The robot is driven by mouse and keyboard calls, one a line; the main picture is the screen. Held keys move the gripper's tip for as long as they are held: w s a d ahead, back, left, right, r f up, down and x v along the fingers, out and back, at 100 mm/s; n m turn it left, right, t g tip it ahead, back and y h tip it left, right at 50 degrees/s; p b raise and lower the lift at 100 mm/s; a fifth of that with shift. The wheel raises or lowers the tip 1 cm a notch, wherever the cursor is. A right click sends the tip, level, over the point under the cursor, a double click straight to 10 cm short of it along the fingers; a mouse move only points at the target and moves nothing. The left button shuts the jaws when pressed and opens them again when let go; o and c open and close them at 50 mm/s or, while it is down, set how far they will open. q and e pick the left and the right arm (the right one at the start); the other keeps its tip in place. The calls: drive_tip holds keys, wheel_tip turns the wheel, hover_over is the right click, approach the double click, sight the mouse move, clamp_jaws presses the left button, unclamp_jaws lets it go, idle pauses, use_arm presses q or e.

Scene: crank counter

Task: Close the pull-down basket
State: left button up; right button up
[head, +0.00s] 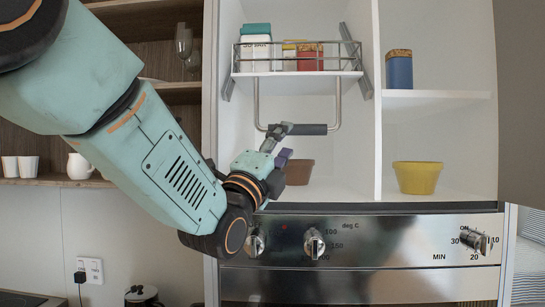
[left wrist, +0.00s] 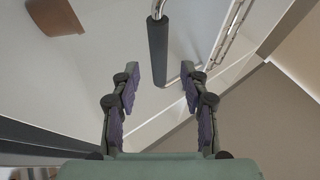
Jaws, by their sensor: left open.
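The pull-down basket (head: 297,72) is a white shelf with a wire rail, raised inside the white cabinet and holding several packages. Its bent metal handle (head: 337,105) hangs below it with a dark horizontal grip (head: 308,129). My left gripper (head: 281,143) is open at the left end of this grip. In the left wrist view, the dark grip (left wrist: 158,50) appears in line with the gap between the open fingers of the left gripper (left wrist: 160,78). Nothing is clamped; contact with the grip cannot be told. My right gripper is in neither view.
A brown pot (head: 298,172) stands below the handle. A yellow pot (head: 417,177) and a blue container (head: 398,70) stand in the right compartment. An oven panel with knobs (head: 314,243) lies below. A cabinet divider (head: 367,150) bounds the right side.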

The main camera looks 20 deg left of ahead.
use_arm(q)
drive_tip(key=shift+v, duration=2.05)
drive_tip(key=shift+s, duration=0.1)
